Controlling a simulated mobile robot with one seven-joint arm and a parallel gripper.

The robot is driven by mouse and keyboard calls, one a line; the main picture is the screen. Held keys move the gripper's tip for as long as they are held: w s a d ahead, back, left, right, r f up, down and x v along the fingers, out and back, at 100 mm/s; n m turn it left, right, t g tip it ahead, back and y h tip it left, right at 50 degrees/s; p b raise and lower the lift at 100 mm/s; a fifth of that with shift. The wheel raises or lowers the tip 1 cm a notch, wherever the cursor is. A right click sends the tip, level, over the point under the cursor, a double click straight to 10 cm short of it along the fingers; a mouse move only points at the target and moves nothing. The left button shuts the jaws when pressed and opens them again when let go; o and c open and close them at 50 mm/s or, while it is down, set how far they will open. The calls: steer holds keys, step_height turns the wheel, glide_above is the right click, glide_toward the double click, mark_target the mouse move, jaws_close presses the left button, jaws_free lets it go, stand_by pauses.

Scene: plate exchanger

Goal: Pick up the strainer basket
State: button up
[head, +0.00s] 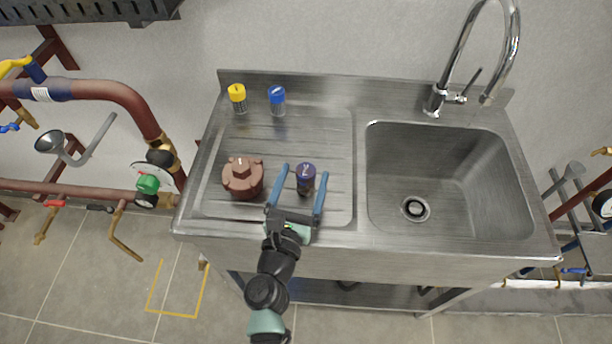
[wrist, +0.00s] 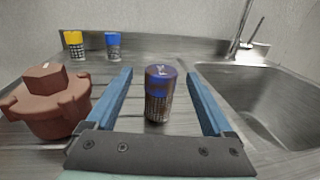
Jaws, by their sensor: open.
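A strainer basket with a purple-blue cap (head: 306,172) stands upright on the ribbed drainboard of the sink unit. Its mesh body looks brown and dirty in the wrist view (wrist: 159,102). My gripper (head: 305,168) is open, with its two blue fingers on either side of this basket. Gaps show between the basket and both fingers in the wrist view. Two other mesh baskets stand at the back of the drainboard, one with a yellow cap (head: 237,98) and one with a bright blue cap (head: 277,100).
A brown-red lidded housing (head: 242,179) stands just left of my gripper. The empty sink basin (head: 450,180) is to the right, with a tall chrome faucet (head: 437,100) behind it. Red pipes with valves (head: 120,95) run along the left wall.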

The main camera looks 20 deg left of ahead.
steer(key=shift+w+a+f, duration=0.15)
steer(key=shift+w+f, duration=0.05)
steer(key=shift+w, duration=1.15)
steer(key=shift+w+a+f, duration=0.1)
steer(key=shift+w+f, duration=0.05)
steer(key=shift+w, duration=1.15)
jaws_close()
